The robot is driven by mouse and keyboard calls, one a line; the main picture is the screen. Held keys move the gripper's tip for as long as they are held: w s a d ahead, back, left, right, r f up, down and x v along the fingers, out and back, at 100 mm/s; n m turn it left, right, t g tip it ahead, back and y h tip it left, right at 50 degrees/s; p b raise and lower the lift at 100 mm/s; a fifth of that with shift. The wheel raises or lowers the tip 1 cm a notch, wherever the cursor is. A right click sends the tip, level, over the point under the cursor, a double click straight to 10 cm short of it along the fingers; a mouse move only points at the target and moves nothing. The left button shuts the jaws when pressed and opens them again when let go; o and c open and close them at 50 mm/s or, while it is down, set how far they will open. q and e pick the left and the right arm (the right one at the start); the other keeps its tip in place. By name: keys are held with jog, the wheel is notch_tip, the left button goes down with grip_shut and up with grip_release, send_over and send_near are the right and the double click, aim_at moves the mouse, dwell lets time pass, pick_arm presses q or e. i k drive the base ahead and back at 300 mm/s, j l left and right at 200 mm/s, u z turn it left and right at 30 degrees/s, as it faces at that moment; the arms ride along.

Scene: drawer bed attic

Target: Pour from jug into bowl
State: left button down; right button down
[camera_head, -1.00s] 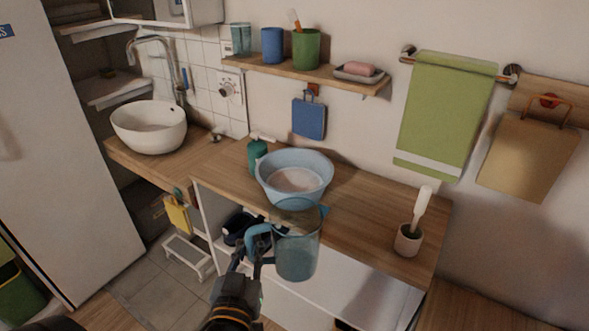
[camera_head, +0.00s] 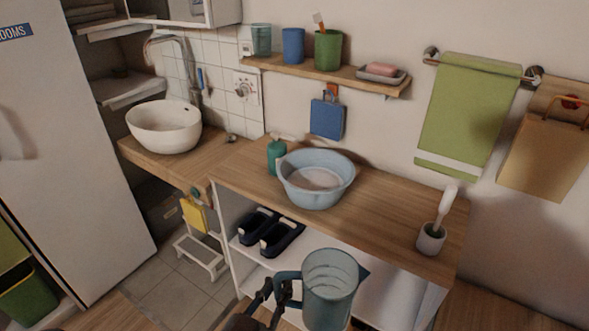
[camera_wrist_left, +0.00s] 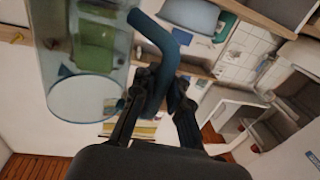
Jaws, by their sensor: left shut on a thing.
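A clear blue jug (camera_head: 330,290) is held upright in front of the wooden counter (camera_head: 395,205), lower in the head view than the bowl. My left gripper (camera_head: 277,290) is shut on its blue handle. The left wrist view shows the gripper's fingers (camera_wrist_left: 160,92) on the blue handle, with the jug (camera_wrist_left: 85,60) at left. What the jug holds cannot be made out. A light blue bowl (camera_head: 317,190) sits on the counter, apart from the jug, and its inside bottom looks pale pinkish. My right gripper is not in view.
A green bottle (camera_head: 277,157) stands just left of the bowl. A brush in a holder (camera_head: 431,238) stands at the counter's right end. A shelf (camera_head: 330,73) with cups is above. Dark slippers (camera_head: 280,237) lie below the counter. The counter between bowl and brush is clear.

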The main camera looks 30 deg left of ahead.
aim_at(314, 179)
jog(key=k+j+u, duration=0.15)
jog(key=j, duration=0.25)
jog(key=k+j+u, duration=0.1)
jog(key=j, duration=0.25)
jog(key=k+j+u, duration=0.15)
jog(key=j, duration=0.25)
